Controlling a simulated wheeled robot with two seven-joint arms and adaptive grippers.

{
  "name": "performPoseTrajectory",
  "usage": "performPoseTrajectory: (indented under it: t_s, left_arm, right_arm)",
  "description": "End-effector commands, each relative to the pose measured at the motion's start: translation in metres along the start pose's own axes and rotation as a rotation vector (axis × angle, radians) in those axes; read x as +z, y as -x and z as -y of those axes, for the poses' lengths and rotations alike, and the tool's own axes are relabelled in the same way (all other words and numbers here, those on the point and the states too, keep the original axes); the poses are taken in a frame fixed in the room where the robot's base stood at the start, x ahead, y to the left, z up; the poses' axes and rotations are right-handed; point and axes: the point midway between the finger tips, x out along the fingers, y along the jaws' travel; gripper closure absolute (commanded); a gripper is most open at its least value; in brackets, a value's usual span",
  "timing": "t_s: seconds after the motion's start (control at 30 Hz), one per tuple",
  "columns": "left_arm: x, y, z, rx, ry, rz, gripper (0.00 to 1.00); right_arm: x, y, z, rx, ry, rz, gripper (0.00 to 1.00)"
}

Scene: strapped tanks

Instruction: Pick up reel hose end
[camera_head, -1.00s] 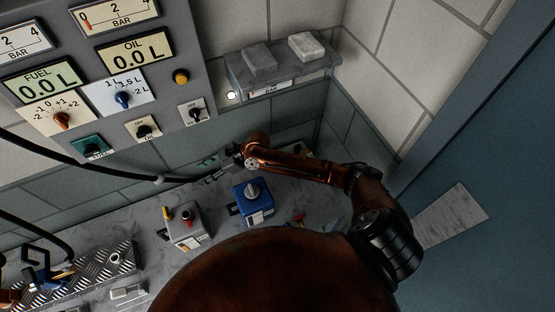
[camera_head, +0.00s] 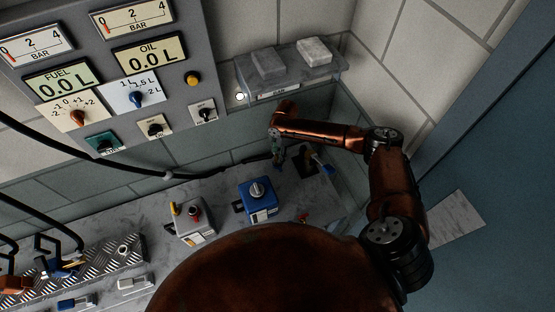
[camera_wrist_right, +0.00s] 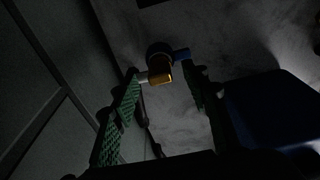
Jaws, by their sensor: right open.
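A brass-coloured fitting (camera_wrist_right: 160,70) with a blue lever shows in the right wrist view, between and slightly beyond the fingertips. I cannot tell for certain that it is the reel hose end. In the head view a blue lever (camera_head: 321,165) shows near the back corner of the counter. My right gripper (camera_head: 278,158) is open, low above the counter by the wall; its green finger pads show in the wrist view. The fingers do not visibly close on the fitting. A black hose (camera_head: 208,172) runs along the wall and passes out of sight behind my right gripper. My left gripper is not in view.
A blue box (camera_head: 259,208) with a knob and a grey box (camera_head: 193,228) stand on the marbled counter. The gauge panel (camera_head: 180,55) is at upper left. Nozzles lie on a diamond-plate rest (camera_head: 100,262).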

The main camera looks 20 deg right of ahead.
Motion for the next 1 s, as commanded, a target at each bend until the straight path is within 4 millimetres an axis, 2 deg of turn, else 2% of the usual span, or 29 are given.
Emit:
performPoseTrajectory:
  t_s: [0.1,0.2,0.47,1.0]
  left_arm:
    - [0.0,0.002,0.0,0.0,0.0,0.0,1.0]
    - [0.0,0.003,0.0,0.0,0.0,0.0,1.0]
    - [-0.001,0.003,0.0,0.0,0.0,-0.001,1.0]
    - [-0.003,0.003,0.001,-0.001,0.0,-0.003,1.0]
  right_arm:
    - [-0.001,-0.016,0.0,-0.001,-0.003,-0.001,0.58]
    - [0.0,-0.024,0.0,0.0,-0.002,-0.001,0.58]
    - [0.0,-0.026,0.0,0.0,-0.002,-0.001,0.59]
    - [0.0,-0.026,0.0,0.001,-0.002,-0.001,0.96]
